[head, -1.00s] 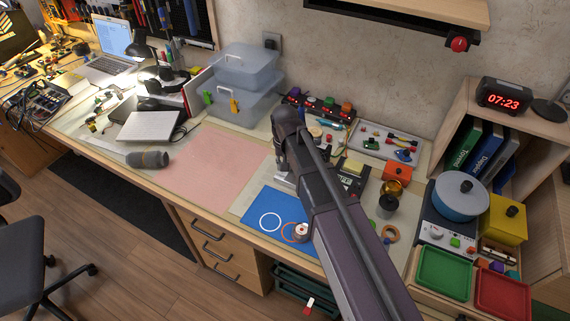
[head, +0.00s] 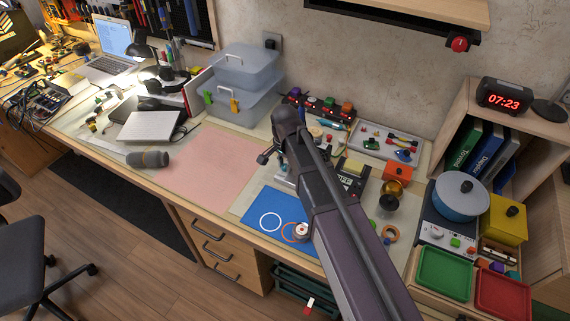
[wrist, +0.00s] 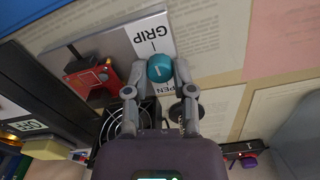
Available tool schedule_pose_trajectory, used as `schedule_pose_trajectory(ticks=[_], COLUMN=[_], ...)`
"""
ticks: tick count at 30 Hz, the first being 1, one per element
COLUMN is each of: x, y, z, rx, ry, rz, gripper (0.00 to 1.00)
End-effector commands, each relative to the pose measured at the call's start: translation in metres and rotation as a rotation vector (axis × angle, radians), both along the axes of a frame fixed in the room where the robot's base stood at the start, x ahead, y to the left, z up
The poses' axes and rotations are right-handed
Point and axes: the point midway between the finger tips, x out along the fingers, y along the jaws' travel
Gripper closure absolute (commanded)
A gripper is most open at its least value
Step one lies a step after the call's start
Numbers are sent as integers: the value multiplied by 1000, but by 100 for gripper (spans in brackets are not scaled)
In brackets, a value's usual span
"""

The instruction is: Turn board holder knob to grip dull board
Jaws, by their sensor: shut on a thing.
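A teal round knob (wrist: 160,68) with a small pale mark sits on the grey board holder (wrist: 110,50) in the wrist view. A white label reading GRIP is beside the knob, and part of the word OPEN shows on its other side. My gripper (wrist: 161,78) is shut on the knob, one finger on each side. A red block (wrist: 92,76) with a black handle is at the holder's left. I cannot make out the dull board for sure. In the head view my arm hides most of the holder and the gripper.
A black fan (wrist: 124,120) is close below the left finger in the wrist view. In the head view a blue mat (head: 270,216) and a pink mat (head: 212,170) lie left of my arm.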

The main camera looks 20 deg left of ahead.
Motion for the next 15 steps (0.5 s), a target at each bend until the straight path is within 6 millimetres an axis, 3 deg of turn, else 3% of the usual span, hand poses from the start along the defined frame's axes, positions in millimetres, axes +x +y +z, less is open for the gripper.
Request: schedule_pose_trajectory(ticks=[14,15], x=[-3,-3], y=[-1,-1], z=[-1,-1], rx=[-2,-2], ry=[6,6], rz=[-23,-23], gripper=[100,64])
